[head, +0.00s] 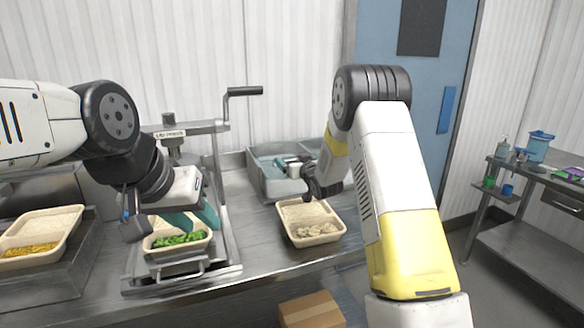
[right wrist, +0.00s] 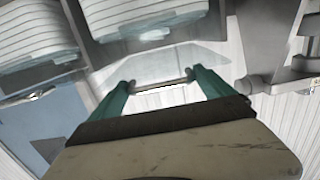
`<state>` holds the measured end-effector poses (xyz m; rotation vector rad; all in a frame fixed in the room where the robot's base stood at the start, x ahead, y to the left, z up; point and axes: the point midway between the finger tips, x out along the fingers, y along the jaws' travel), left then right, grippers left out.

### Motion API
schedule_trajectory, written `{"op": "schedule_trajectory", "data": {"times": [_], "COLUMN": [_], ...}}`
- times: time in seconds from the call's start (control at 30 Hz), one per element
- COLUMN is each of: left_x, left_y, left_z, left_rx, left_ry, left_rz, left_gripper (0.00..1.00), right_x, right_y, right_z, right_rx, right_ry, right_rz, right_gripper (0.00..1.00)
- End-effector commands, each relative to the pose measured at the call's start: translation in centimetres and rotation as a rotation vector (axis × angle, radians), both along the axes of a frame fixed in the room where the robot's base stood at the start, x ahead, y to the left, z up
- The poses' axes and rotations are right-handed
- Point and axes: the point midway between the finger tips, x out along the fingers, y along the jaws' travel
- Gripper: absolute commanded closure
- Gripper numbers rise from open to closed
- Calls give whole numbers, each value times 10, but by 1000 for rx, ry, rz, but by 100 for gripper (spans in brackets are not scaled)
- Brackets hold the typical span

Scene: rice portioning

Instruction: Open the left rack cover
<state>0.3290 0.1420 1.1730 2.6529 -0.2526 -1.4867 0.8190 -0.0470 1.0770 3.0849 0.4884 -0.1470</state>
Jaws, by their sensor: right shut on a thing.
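In the right wrist view my right gripper (right wrist: 160,84) has its two teal fingers shut on the ends of a thin bar, which looks like the handle of a clear cover panel (right wrist: 185,62). White ribbed stacks, one at left (right wrist: 35,45) and one nearer the middle (right wrist: 135,18), show beyond it. I cannot tell which rack the panel belongs to.
The green tray sits in a metal press frame (head: 222,225) with a crank. A tray with pale pieces (head: 330,238) stands on the counter to its right, and a tray with yellow food (head: 68,225) at far left. A cardboard box (head: 310,310) is below the counter.

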Motion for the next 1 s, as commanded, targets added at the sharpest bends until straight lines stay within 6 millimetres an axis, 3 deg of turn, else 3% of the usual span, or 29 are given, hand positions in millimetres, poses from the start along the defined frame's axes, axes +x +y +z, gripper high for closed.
{"op": "schedule_trajectory", "data": {"times": [0.23,0.6,0.8,1.0], "left_x": [0,0,0,0], "left_y": [0,0,0,0], "left_z": [0,0,0,0], "left_rx": [0,0,0,0], "left_ry": [0,0,0,0], "left_rz": [0,0,0,0], "left_gripper": [64,64,64,64], "right_x": [8,33,45,50], "right_y": [1,9,13,16], "right_z": [52,115,135,144], "right_rx": [-45,-45,-44,-44], "right_ry": [138,138,139,140], "right_rz": [-2,-1,-1,0], "right_gripper": [81,80,80,80]}}
